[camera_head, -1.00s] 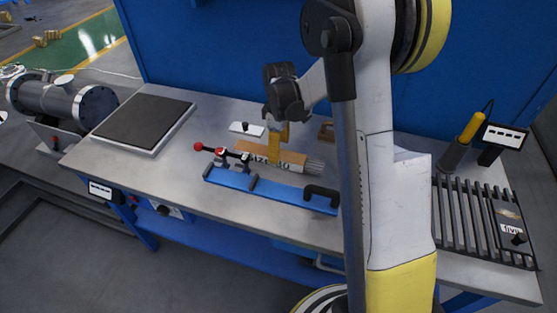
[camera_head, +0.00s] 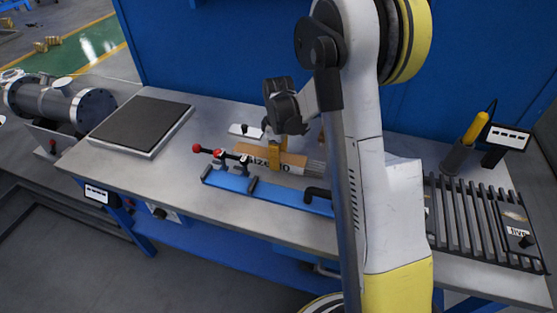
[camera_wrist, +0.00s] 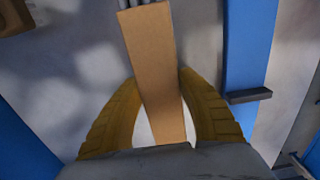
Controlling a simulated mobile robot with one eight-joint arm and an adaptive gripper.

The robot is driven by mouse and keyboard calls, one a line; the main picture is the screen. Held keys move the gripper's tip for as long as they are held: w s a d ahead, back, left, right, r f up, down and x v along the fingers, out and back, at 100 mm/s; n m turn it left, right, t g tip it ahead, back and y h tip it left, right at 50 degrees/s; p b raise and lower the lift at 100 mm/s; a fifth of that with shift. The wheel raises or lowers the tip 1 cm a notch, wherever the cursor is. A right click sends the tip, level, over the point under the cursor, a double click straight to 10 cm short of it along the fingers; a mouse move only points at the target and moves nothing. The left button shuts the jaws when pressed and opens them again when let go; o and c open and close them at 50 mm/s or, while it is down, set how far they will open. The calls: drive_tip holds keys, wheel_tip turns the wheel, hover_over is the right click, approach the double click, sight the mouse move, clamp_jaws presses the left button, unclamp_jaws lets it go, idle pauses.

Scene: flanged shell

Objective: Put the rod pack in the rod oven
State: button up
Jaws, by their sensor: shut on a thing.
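The rod pack (camera_head: 295,160) is a tan box with a "SIZE 40" label; grey rods show at its right end. It is at the bench, just behind the blue clamp fixture. My gripper (camera_head: 275,158) is above it, with its yellow fingers shut on the pack's middle. In the wrist view the pack (camera_wrist: 150,45) runs between the two curved fingers (camera_wrist: 158,82). I cannot tell whether the pack touches the bench. A dark tilted tube with a yellow top (camera_head: 458,156) stands at the right; it may be the rod oven, but no label confirms this.
The blue fixture (camera_head: 270,196) with a red-knobbed clamp (camera_head: 197,148) lies in front of the pack. A dark square plate (camera_head: 142,122) is at the left. A slatted rack (camera_head: 465,220) and a display box (camera_head: 505,140) are at the right. A blue wall stands behind.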

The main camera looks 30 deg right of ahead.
drive_tip(key=shift+r+p, duration=0.45)
drive_tip(key=shift+r, duration=0.3)
wheel_tip(320, 180, up, 3)
drive_tip(key=shift+f+p, duration=0.1)
drive_tip(key=shift+p, duration=0.6)
drive_tip(key=s+d+r+p, duration=0.1)
drive_tip(key=s+d+r, duration=0.1)
drive_tip(key=s+d+r+p, duration=0.1)
drive_tip(key=s+d+r, duration=0.1)
drive_tip(key=d, duration=0.1)
drive_tip(key=s+d+r+p, duration=0.1)
drive_tip(key=s+d+r, duration=0.1)
drive_tip(key=d, duration=0.1)
drive_tip(key=shift+d+p, duration=0.2)
drive_tip(key=shift+p, duration=0.1)
drive_tip(key=shift+s+d+r, duration=0.3)
drive_tip(key=shift+s+d, duration=0.15)
drive_tip(key=shift+d, duration=0.05)
